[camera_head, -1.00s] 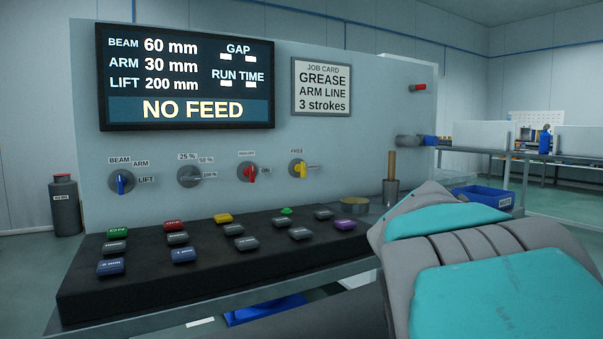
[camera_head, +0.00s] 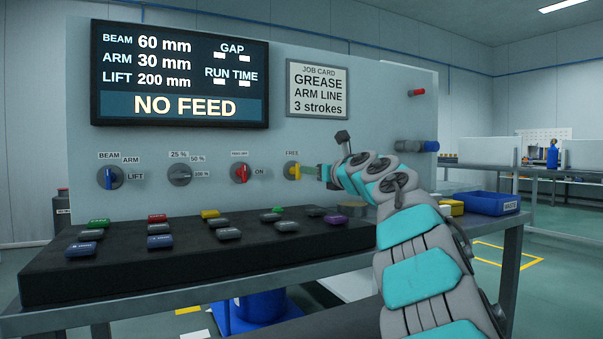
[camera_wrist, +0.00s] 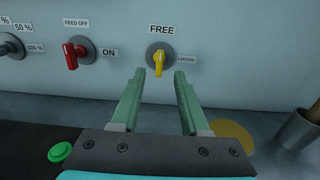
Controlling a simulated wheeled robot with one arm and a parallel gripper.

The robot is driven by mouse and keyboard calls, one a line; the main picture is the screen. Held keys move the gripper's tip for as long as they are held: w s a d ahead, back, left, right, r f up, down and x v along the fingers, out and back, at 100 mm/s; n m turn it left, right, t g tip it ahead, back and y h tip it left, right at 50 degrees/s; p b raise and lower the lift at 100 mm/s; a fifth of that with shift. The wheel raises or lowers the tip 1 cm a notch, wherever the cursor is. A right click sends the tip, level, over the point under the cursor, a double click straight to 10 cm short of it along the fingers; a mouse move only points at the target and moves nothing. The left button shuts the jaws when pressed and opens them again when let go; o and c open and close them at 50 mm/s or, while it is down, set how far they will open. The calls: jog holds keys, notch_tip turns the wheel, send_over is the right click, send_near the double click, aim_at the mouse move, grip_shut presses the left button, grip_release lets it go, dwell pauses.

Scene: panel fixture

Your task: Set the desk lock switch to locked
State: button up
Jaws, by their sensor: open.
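The desk lock switch (camera_head: 292,171) is a yellow knob on a grey round plate on the upright panel. In the wrist view the yellow knob (camera_wrist: 159,62) stands upright, pointing at the FREE label above it; a LOCKED label (camera_wrist: 185,59) is to its right. My gripper (camera_head: 318,171) is just right of the switch in the head view, its green fingers partly hidden by the wrist. In the wrist view my gripper (camera_wrist: 158,78) is open and empty, its two fingers pointing at the panel, one on each side below the knob, apart from it.
A red switch (camera_wrist: 70,55) labelled FEED OFF and ON is left of the yellow one. A black keypad (camera_head: 190,255) with several coloured buttons lies below. A metal cup (camera_wrist: 300,130) stands at the right on the desk.

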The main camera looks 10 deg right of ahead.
aim_at(299, 166)
jog(key=shift+r+p+x, duration=0.1)
jog(key=shift+p+x, duration=1)
jog(key=shift+x, duration=0.45)
jog(key=shift+r+p+x, duration=0.15)
jog(key=shift+p+x, duration=0.9)
jog(key=shift+x, duration=0.5)
jog(key=shift+w+a+f+p, duration=0.1)
jog(key=shift+w+f+p, duration=0.1)
jog(key=shift+w, duration=0.15)
jog(key=shift+w+a+f+p, duration=0.1)
jog(key=shift+w+p, duration=0.1)
jog(key=shift+w, duration=0.15)
grip_shut()
jog(key=shift+r, duration=0.1)
